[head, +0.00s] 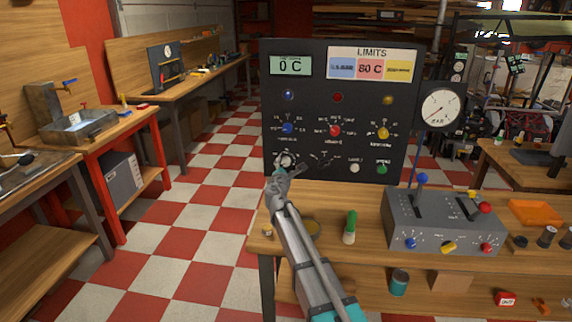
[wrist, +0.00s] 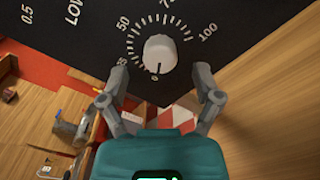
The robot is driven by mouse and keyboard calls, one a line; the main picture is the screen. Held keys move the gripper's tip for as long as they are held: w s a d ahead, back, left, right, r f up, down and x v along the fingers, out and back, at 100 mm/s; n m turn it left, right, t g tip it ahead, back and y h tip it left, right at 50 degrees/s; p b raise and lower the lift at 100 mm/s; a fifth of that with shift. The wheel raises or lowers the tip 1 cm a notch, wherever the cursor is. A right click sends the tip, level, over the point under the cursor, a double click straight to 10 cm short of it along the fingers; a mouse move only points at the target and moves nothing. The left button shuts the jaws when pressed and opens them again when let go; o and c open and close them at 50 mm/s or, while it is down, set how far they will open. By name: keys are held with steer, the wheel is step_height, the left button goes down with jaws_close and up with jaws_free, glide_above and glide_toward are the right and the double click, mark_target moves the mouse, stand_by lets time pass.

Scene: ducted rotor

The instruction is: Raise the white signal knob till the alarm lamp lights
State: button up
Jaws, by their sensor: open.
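The white signal knob (wrist: 160,54) is on the black panel, inside a scale whose readable marks include 25, 50, 75 and 100. Its dark pointer mark points down towards the 0 end. In the head view the knob (head: 286,158) is partly hidden by my gripper (head: 281,172). In the wrist view my gripper (wrist: 160,80) is open, with one finger on each side just below the knob and nothing between them. A dark red lamp (head: 337,97) sits between a blue and a yellow lamp; none looks lit. I cannot tell which is the alarm lamp.
The panel display (head: 290,65) reads 0 C beside a LIMITS card (head: 371,64).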

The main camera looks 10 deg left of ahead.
mark_target(286, 163)
steer(key=shift+w, duration=1.5)
jaws_close()
steer(key=shift+m, duration=0.4)
steer(key=m, duration=1.1)
